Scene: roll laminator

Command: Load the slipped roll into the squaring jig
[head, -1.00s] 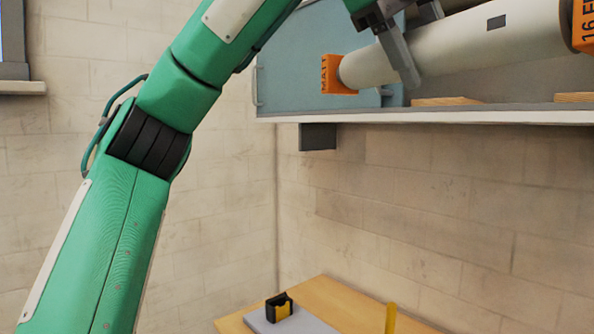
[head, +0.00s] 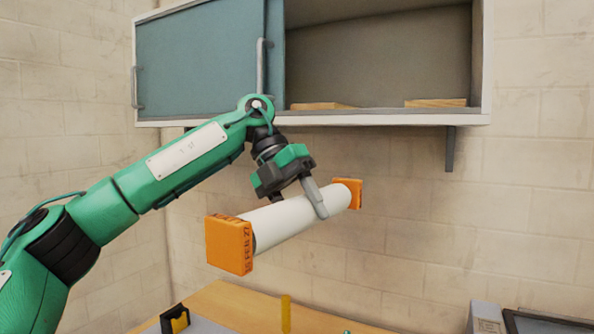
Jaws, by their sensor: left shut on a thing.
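The roll (head: 283,223) is white film with square orange end caps (head: 229,245), the near one printed with dark characters. My left gripper (head: 300,204) is shut around the middle of the roll. It holds the roll in the air, in front of the brick wall and below the cabinet, slanting toward the back right. My right gripper is not in view. I cannot identify the squaring jig for certain; a grey board (head: 201,326) with a black and yellow block (head: 175,319) shows at the bottom edge.
A wall cabinet (head: 310,122) with a blue sliding door (head: 198,62) hangs above; its open right half holds two wooden blocks (head: 436,102). A wooden table (head: 235,298) lies below, with a yellow post (head: 285,313). A grey box (head: 487,317) and dark-framed panel (head: 545,321) stand at lower right.

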